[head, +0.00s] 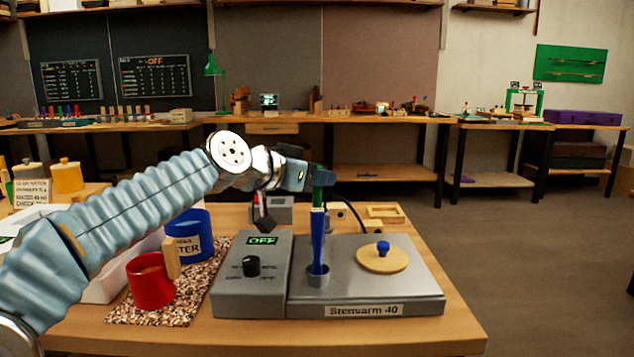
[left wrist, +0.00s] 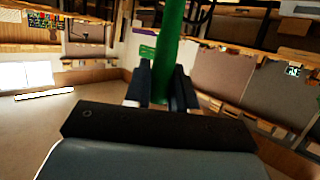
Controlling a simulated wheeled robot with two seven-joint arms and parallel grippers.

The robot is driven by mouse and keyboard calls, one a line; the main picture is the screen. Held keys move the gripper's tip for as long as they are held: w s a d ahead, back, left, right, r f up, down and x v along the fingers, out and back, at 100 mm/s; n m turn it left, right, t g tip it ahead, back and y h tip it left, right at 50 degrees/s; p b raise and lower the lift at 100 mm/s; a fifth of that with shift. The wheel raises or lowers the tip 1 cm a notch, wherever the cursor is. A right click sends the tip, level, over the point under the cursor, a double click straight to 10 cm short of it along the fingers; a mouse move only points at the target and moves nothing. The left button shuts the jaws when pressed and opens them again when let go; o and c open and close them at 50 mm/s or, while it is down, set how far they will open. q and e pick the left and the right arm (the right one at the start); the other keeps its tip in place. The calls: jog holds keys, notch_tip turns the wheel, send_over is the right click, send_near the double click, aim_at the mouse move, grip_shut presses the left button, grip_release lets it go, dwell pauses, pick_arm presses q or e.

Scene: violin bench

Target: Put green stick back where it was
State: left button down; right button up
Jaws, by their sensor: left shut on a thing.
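My left gripper (head: 316,178) is shut on the green stick (head: 318,197), above the grey "Stenvarm 40" device (head: 420,290). In the left wrist view the green stick (left wrist: 172,40) runs up out of the frame from between the two fingers (left wrist: 161,88). In the head view the fingers hide part of the stick. I cannot tell whether the green stick touches the blue piece. My right gripper is not in view.
A grey control box (head: 230,293) reading OFF adjoins the device. A wooden disc with a blue knob (head: 383,258) lies on the plate. A red mug (head: 150,285) and a blue pot (head: 190,225) stand left. A small wooden tray (head: 386,214) lies behind.

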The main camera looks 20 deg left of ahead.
pick_arm(q)
jog(key=c, duration=1.4)
grip_release()
jog(key=shift+f, duration=0.1)
jog(key=o, duration=0.5)
jog(key=shift+c, duration=0.2)
jog(key=b+v, duration=0.2)
jog(key=v, duration=1)
jog(key=shift+r, duration=0.25)
